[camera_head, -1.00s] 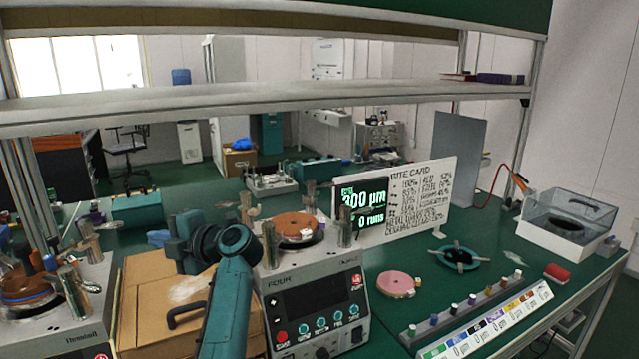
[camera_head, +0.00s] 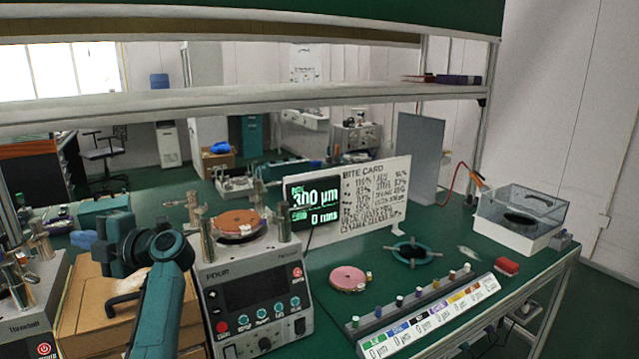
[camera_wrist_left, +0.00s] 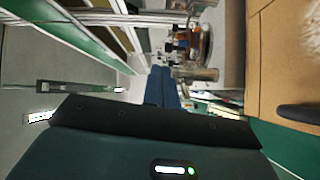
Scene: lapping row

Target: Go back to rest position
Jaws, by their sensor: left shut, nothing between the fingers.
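My left arm rises from the bottom of the head view, and its teal and black gripper end (camera_head: 112,240) is above the cardboard box, left of the middle lapping machine. In the left wrist view the left gripper (camera_wrist_left: 161,72) shows its dark blue fingers together, with nothing between them. My right gripper is in neither view.
A lapping machine (camera_head: 255,290) with an orange disc stands right of my arm, another (camera_head: 35,315) at left. A cardboard box (camera_head: 85,320) is under my arm. A row of small coloured pieces on a rack (camera_head: 415,303) and a clear-lidded box (camera_head: 520,215) are at right. A shelf (camera_head: 250,97) crosses overhead.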

